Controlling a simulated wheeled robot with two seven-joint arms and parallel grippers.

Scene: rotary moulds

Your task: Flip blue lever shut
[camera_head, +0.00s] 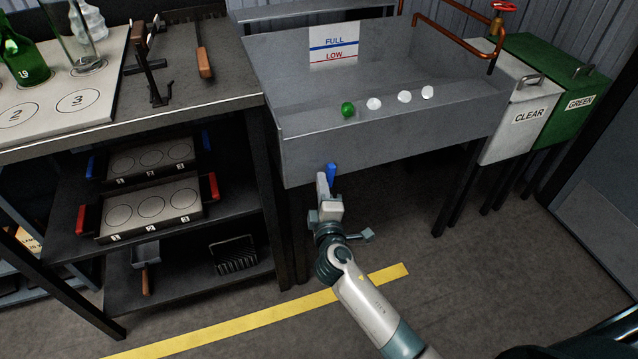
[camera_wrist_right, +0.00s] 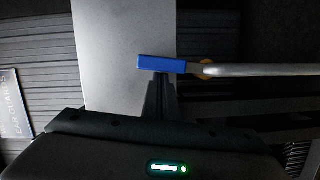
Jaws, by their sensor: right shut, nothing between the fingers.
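The blue lever (camera_head: 331,172) sits at the lower front edge of the grey basin (camera_head: 400,138) in the head view. In the right wrist view the blue lever (camera_wrist_right: 162,64) lies horizontal across the picture, with a brass-coloured part (camera_wrist_right: 206,68) and a pale pipe at its right end. My right gripper (camera_head: 322,182) is shut and empty just in front of the basin's lower edge, beside the lever. In the wrist view its fingertips (camera_wrist_right: 160,82) come up right against or just short of the lever; I cannot tell whether they touch. My left gripper is not in view.
The basin holds a green ball (camera_head: 347,109) and several white ones. A dark shelf rack (camera_head: 190,256) with moulds stands to the left. A clear bin (camera_head: 520,115) and a green bin (camera_head: 570,90) stand to the right. The floor under the basin is open.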

